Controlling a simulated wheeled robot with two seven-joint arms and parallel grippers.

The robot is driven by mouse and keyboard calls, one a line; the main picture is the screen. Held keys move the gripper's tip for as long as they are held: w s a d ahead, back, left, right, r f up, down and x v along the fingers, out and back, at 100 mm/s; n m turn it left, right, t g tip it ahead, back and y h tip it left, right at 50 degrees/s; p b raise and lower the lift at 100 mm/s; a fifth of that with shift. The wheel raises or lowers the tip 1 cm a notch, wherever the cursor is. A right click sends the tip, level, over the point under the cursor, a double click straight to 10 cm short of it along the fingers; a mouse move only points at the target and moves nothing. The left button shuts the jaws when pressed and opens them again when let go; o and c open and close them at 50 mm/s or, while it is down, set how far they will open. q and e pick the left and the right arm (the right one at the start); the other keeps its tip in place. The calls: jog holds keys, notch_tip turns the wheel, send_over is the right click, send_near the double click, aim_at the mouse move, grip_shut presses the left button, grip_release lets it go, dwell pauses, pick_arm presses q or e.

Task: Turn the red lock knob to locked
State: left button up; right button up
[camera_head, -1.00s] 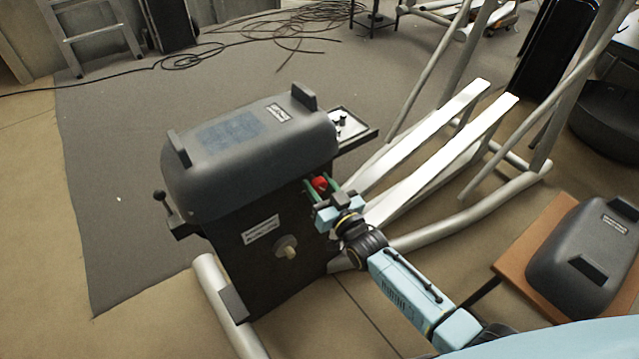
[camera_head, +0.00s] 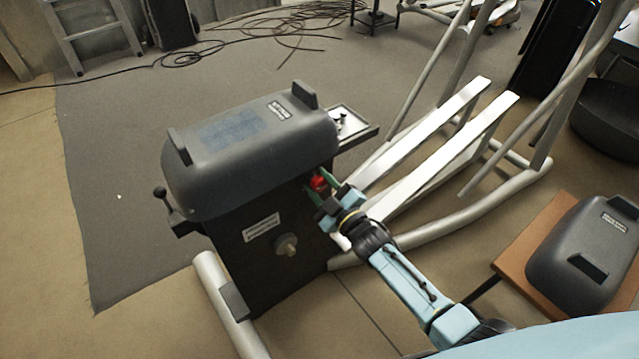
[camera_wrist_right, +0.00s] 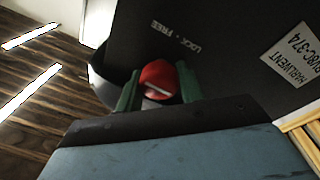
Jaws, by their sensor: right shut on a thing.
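The red lock knob (camera_head: 319,182) sits on the side of the black machine housing (camera_head: 250,262), under its grey cover (camera_head: 240,160). In the right wrist view the red knob (camera_wrist_right: 160,80) has a pale line on its face, near the words "LOCK" and "FREE" on the panel. My right gripper (camera_head: 320,188) has its green fingers on either side of the knob and is shut on it. My left gripper is not in view.
A black lever (camera_head: 162,196) is at the left end. White rails (camera_head: 440,150) and grey tubes lie right of the machine. A spare grey cover (camera_head: 585,250) rests on a brown table (camera_head: 520,255).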

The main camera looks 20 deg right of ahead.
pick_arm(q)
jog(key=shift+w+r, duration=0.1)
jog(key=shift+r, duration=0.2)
pick_arm(e)
jog(key=shift+n, duration=0.6)
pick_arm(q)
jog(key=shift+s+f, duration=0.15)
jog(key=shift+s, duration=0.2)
pick_arm(e)
jog(key=o, duration=1)
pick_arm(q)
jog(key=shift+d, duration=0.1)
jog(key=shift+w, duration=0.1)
pick_arm(e)
jog(key=shift+s+d, duration=0.2)
jog(key=shift+s, duration=0.2)
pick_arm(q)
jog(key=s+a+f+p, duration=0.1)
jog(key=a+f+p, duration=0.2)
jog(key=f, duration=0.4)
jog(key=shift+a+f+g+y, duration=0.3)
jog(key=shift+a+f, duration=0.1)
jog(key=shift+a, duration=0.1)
pick_arm(e)
jog(key=v, duration=1.2)
jog(key=shift+s+d+f, duration=0.1)
jog(key=shift+s, duration=0.2)
